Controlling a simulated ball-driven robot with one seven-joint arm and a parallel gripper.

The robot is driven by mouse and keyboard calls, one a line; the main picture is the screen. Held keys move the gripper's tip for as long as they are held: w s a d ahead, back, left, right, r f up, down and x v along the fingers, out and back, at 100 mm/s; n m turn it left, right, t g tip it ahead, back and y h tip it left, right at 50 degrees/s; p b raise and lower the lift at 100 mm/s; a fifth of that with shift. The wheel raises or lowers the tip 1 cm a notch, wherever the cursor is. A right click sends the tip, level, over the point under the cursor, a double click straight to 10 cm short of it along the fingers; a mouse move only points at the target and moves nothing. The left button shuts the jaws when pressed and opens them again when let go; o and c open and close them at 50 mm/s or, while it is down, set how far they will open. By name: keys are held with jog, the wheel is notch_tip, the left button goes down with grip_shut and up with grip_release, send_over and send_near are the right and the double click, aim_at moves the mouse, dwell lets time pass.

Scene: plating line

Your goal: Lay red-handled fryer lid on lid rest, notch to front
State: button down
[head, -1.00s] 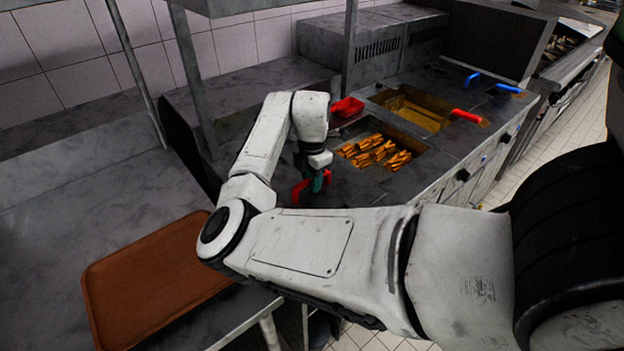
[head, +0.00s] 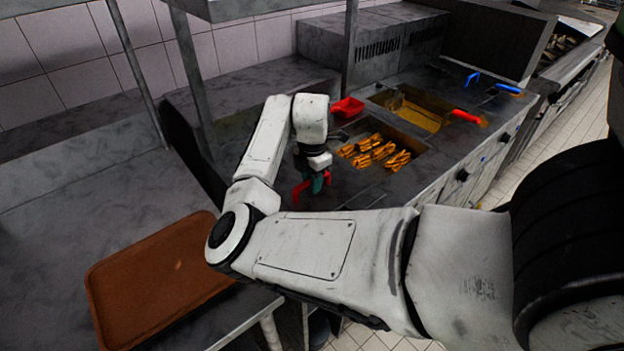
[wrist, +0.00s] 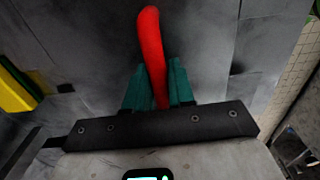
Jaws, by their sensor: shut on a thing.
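The red handle (wrist: 152,50) of the fryer lid is between the teal fingers of my gripper (wrist: 160,88), which is shut on it in the wrist view. In the head view my gripper (head: 318,184) holds the red handle (head: 300,193) low over the grey counter, left of the fryer. The lid's plate is grey like the counter, and I cannot tell its outline or whether it touches the surface. I cannot make out its notch or the lid rest; my arm covers part of that area.
A fryer well (head: 382,152) with golden food lies right of my gripper, and an oil well (head: 418,112) is behind it. A brown tray (head: 150,290) lies on the left counter. A shelf post (head: 188,75) stands behind my arm.

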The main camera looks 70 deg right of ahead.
jog(key=c, duration=0.9)
grip_release()
notch_tip(320, 180, up, 11)
jog(key=shift+f+b, duration=0.1)
jog(key=shift+b, duration=0.45)
jog(key=shift+s, duration=0.15)
